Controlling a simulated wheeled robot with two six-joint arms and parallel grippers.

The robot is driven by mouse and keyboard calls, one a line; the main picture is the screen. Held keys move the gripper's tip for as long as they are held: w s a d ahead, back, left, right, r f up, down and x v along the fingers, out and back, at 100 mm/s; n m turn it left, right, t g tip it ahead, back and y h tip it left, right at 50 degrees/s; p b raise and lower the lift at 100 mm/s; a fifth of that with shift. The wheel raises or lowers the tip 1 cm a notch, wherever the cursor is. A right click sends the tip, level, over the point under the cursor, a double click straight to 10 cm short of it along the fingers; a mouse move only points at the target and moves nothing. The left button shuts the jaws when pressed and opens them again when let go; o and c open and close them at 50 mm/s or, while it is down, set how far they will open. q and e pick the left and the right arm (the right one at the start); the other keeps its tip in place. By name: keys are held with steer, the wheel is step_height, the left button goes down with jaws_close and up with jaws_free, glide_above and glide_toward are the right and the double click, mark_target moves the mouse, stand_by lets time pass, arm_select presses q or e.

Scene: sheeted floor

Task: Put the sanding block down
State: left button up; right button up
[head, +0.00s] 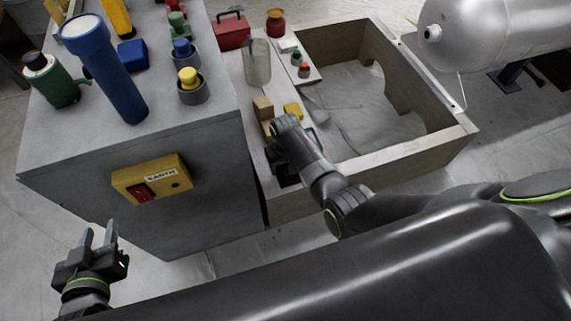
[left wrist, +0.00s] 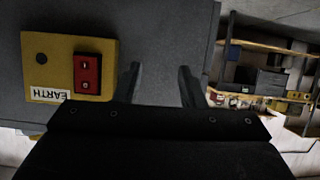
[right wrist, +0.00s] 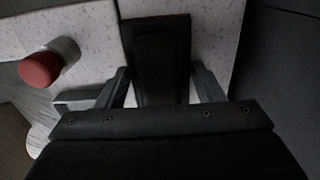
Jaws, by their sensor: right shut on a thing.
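My right gripper (head: 277,150) is low over the narrow speckled ledge of the wooden box. It is shut on a dark, flat-faced block (right wrist: 160,60) with a thin brown edge, which I take for the sanding block. In the right wrist view the block lies between the fingers (right wrist: 162,88) against the pale ledge (right wrist: 215,35); I cannot tell whether it touches. In the head view the gripper largely hides it; a tan and brown wooden piece (head: 263,108) shows just beyond. My left gripper (head: 98,236) is open and empty, in front of the grey cabinet.
The grey cabinet (head: 215,160) carries a blue torch (head: 105,70) and a yellow EARTH switch plate (head: 150,178).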

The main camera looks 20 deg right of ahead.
arm_select(q)
steer(key=shift+r, duration=0.1)
arm_select(e)
steer(key=o, duration=0.9)
arm_select(q)
step_height(320, 180, up, 6)
steer(key=w+t+b, duration=0.1)
steer(key=w+t, duration=0.1)
steer(key=t, duration=0.2)
arm_select(e)
steer(key=shift+f, duration=0.2)
step_height(320, 180, up, 3)
steer(key=shift+p, duration=0.9)
step_height(320, 180, up, 2)
steer(key=shift+w+r+p, duration=0.1)
steer(key=shift+r+p, duration=0.15)
steer(key=shift+p, duration=0.55)
arm_select(q)
steer(key=s+f+g+p, duration=0.2)
steer(key=s+f+g, duration=0.5)
steer(key=f, duration=0.3)
steer(key=s+d+f+g+h+p, duration=0.1)
steer(key=s+f+g+p, duration=0.2)
steer(key=s+f+g, duration=0.5)
step_height(320, 180, down, 3)
steer(key=shift+s+f, duration=0.1)
steer(key=shift+s, duration=0.3)
arm_select(e)
step_height(320, 180, up, 12)
